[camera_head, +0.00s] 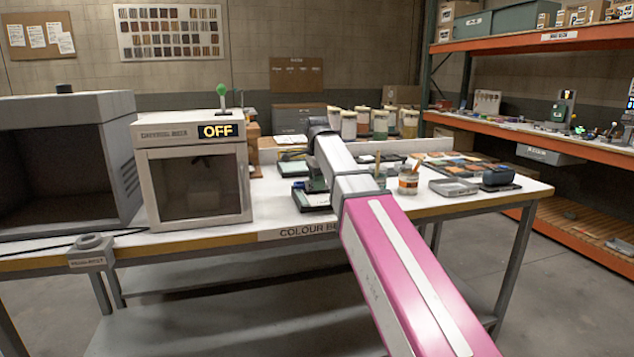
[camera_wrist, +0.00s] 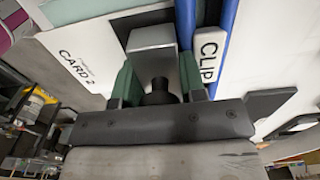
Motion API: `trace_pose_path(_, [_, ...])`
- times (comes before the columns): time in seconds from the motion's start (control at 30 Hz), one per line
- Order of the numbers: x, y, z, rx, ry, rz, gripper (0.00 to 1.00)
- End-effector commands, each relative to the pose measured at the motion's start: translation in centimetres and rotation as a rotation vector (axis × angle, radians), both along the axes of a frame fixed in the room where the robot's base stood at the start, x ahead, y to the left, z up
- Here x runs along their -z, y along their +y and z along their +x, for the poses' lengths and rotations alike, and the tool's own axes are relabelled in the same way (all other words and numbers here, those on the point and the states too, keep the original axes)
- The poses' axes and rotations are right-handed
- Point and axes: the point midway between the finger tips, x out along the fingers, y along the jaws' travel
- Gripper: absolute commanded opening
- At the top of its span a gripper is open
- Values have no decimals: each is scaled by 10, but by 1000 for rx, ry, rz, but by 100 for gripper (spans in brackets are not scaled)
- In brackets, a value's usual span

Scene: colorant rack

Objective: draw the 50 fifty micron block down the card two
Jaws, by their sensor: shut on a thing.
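In the wrist view, my gripper (camera_wrist: 158,72) has its two green fingers closed about a grey metal block (camera_wrist: 152,37). A dark round piece sits between the fingers. In the head view, my arm hides most of this spot, and only part of a dark green board (camera_head: 311,202) shows beneath my gripper (camera_head: 316,186).
Left on the bench (camera_head: 270,225) stand a white cabinet reading OFF (camera_head: 196,175) and a grey booth (camera_head: 60,150). Right of my arm are a jar (camera_head: 408,182), a grey tray (camera_head: 453,188) and a black item (camera_head: 498,178). Lidded pots (camera_head: 380,122) stand behind.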

Motion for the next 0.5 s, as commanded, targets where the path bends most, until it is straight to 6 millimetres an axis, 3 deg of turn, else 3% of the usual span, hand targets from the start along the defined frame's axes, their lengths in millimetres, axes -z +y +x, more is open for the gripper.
trace_pose_path(0.5, [7, -2, -8, 0, 3, -1, 0])
